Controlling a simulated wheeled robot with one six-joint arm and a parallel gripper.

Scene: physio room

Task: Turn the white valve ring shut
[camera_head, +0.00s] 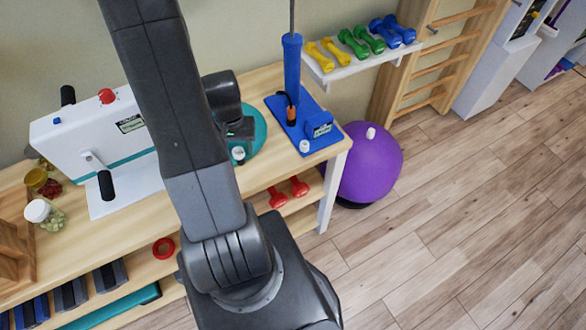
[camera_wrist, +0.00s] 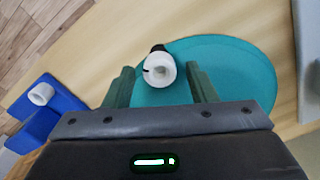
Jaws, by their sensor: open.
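A white valve ring (camera_wrist: 152,81) with a dark piece at its upper left stands on a teal round cushion (camera_wrist: 240,62) in the wrist view. In the head view the ring (camera_head: 238,153) shows below my gripper (camera_head: 240,132), on the near part of the cushion (camera_head: 258,132). My gripper (camera_wrist: 160,76) is open. Its two fingers appear on either side of the ring, with a visible gap on each side. No contact shows. How far the fingertips are above the ring is hard to tell.
A blue pump (camera_head: 292,75) with a second white knob (camera_head: 304,146) stands right of the cushion. A white crank machine (camera_head: 95,140) is at left. A purple ball (camera_head: 368,165) sits beyond the table's (camera_head: 262,178) right end. The floor at right is clear.

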